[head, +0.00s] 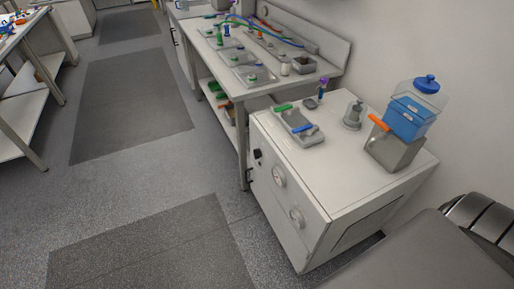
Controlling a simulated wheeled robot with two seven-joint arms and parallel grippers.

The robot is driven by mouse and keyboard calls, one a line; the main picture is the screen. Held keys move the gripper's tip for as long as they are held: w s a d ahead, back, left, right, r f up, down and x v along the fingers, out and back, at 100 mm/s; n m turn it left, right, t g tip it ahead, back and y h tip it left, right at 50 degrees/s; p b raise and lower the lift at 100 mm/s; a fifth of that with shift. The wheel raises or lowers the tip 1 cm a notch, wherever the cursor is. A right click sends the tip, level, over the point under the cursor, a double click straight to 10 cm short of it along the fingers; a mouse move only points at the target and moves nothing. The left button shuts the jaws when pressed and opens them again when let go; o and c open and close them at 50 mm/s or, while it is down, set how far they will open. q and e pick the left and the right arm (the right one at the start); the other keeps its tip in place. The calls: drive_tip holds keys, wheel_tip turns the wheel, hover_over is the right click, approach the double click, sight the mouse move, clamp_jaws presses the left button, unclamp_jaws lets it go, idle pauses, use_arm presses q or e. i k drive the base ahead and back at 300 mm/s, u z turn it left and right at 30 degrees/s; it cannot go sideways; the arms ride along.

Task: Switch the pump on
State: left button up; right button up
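No thing is plainly marked as the pump. A white cabinet (345,190) stands right of the centre, with two round dials on its front, an upper one (279,176) and a lower one (297,217). A small black part (257,154), perhaps a switch, sits on the same front near the upper left corner; its position is too small to read. A grey metal fitting (353,114) stands upright on the cabinet top. Neither of my grippers is in view.
On the cabinet top are a grey tray (291,124) with green and blue handled items, and a metal box (395,154) beside a blue container (408,117). A bench (231,88) with hoses adjoins behind. The floor (150,185) at left is clear. Part of my body fills the lower right.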

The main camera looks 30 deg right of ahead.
sight(257, 153)
drive_tip(key=z, duration=0.8)
drive_tip(key=i, duration=0.85)
drive_tip(key=z, duration=0.9)
